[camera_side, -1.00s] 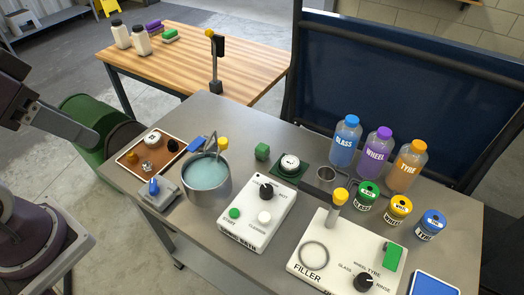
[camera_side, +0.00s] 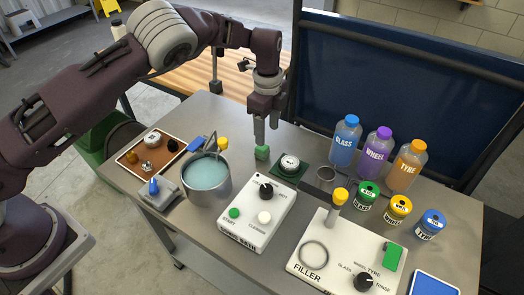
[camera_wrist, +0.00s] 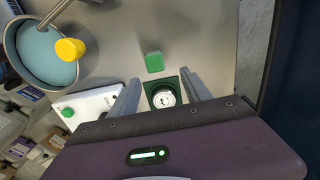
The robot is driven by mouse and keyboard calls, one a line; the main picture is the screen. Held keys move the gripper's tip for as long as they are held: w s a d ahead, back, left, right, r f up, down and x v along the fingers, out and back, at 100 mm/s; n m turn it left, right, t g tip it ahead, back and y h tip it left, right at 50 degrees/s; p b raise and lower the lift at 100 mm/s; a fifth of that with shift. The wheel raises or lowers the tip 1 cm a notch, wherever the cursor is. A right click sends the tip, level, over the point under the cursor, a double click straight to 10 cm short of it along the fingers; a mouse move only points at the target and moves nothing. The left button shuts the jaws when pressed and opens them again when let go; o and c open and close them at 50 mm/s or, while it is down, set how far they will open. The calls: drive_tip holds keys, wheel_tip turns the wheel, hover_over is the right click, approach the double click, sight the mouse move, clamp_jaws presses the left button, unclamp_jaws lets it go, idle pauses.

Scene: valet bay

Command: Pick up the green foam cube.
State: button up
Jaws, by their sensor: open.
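The green foam cube (camera_side: 262,153) sits on the grey bench between the pot and a round white-topped item on a dark green square. In the wrist view the cube (camera_wrist: 154,62) lies beyond the fingertips, clear of both fingers. My gripper (camera_side: 267,138) is open, pointing down, with its fingers close to the cube in the side view. In the wrist view my gripper (camera_wrist: 165,85) has nothing between its fingers that it holds. The side view does not show clearly how high the fingertips are above the cube.
The pot of blue liquid (camera_side: 229,183) stands left of the cube. The white-topped item (camera_side: 289,163) on its green square is close at right. A white control box (camera_side: 255,228) is in front. Bottles (camera_side: 345,140) stand further right, before a dark blue panel (camera_side: 400,80).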

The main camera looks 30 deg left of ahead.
sight(263, 148)
drive_tip(key=f, duration=0.7)
drive_tip(key=shift+s+a+f, duration=0.25)
drive_tip(key=shift+s+a, duration=0.1)
clamp_jaws()
